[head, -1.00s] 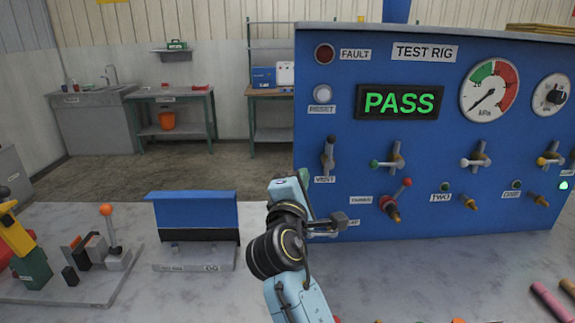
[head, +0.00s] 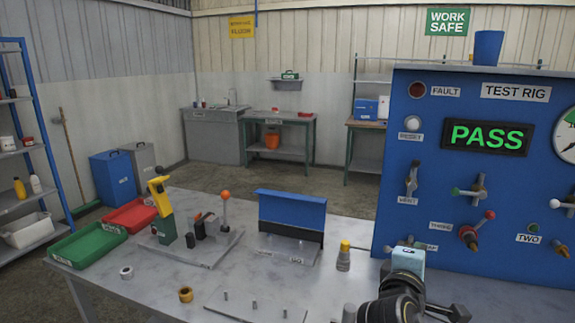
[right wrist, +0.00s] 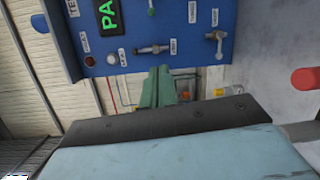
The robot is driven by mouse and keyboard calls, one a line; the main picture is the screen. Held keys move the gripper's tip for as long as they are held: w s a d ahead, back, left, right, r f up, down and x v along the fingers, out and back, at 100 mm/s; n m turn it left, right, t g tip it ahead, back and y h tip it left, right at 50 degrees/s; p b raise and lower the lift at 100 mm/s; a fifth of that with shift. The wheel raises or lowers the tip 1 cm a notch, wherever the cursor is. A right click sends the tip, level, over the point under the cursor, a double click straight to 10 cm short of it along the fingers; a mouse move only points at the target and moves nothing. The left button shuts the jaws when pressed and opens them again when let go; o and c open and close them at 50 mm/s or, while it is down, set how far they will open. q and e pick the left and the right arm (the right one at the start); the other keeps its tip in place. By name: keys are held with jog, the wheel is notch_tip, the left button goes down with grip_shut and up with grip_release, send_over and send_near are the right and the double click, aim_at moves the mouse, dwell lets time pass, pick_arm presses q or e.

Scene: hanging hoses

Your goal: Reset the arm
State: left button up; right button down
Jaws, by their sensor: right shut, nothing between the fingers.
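The blue test rig (head: 455,200) stands at the right of the head view, with a green PASS display (head: 487,137). Its panel also shows in the right wrist view (right wrist: 130,38), turned sideways. My right arm (head: 395,300) comes up at the bottom right of the head view, in front of the rig's lower left part. My right gripper (right wrist: 160,80) has its green fingers shut and empty, pointing toward the panel's lower edge in the wrist view. Whether they touch anything cannot be told. My left gripper is not in view.
On the grey bench stand a blue-backed stand (head: 292,212), a yellow and green tool (head: 161,207), a red tray (head: 130,216), a green tray (head: 88,245) and a yellow-topped fitting (head: 343,256). A pegged plate (head: 255,306) lies at the front.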

jog(key=s+d+f+m+g+y, duration=0.1)
jog(key=s+f+m+g+y, duration=0.15)
jog(key=s+f, duration=0.4)
jog(key=s+d+f+m+g+y, duration=0.1)
jog(key=s+f+m+g+y, duration=0.2)
jog(key=f, duration=0.7)
jog(key=s+a+f+m+g+y, duration=0.2)
jog(key=s+f+m+g, duration=0.15)
jog(key=s, duration=0.65)
jog(key=s+a+f+m+g+y, duration=0.25)
jog(key=s+f, duration=0.25)
jog(key=s, duration=0.6)
notch_tip(320, 180, down, 24)
jog(key=s, duration=0.1)
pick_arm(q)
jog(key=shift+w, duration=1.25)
pick_arm(e)
jog(key=s+d+f+n+g, duration=0.1)
jog(key=s+d+f, duration=0.1)
jog(key=s+f, duration=1.3)
jog(key=shift+s+d+g, duration=0.35)
jog(key=shift+s+d, duration=0.05)
jog(key=shift+s, duration=0.4)
